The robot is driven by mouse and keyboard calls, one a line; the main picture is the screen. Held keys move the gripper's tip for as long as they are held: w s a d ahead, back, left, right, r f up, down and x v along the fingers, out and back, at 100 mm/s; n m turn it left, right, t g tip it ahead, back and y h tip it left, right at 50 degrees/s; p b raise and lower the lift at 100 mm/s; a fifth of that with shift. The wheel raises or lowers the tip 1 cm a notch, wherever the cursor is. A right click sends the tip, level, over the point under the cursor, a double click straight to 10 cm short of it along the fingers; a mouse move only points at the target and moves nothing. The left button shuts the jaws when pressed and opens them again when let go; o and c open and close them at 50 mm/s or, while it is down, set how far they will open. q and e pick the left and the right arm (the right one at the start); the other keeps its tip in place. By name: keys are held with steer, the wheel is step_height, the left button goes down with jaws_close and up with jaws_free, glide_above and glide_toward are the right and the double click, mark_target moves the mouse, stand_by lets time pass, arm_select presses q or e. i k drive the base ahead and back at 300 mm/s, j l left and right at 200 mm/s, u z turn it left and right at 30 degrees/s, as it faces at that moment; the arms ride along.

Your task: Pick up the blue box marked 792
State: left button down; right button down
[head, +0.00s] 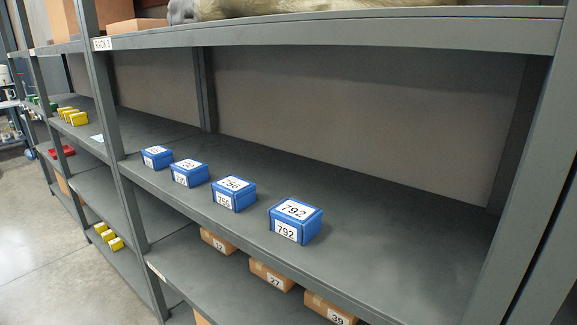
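The blue box marked 792 (314,229) sits upright on the middle grey shelf (420,240), near its front edge. It has white labels reading 792 on its top and front. It is the rightmost and nearest of the blue boxes in the head view. Neither of my grippers is in view, and nothing touches the box.
A blue box marked 756 (246,198) and two more blue boxes (203,175) (170,160) stand in a row to the left. The shelf is clear on the right. A shelf above (350,33) and uprights (103,100) bound the space. Brown boxes (270,276) lie below.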

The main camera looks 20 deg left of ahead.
mark_target(298, 221)
steer(key=j+u, duration=0.15)
steer(key=j, duration=0.75)
steer(key=i+j+u, duration=0.15)
steer(key=j, duration=0.75)
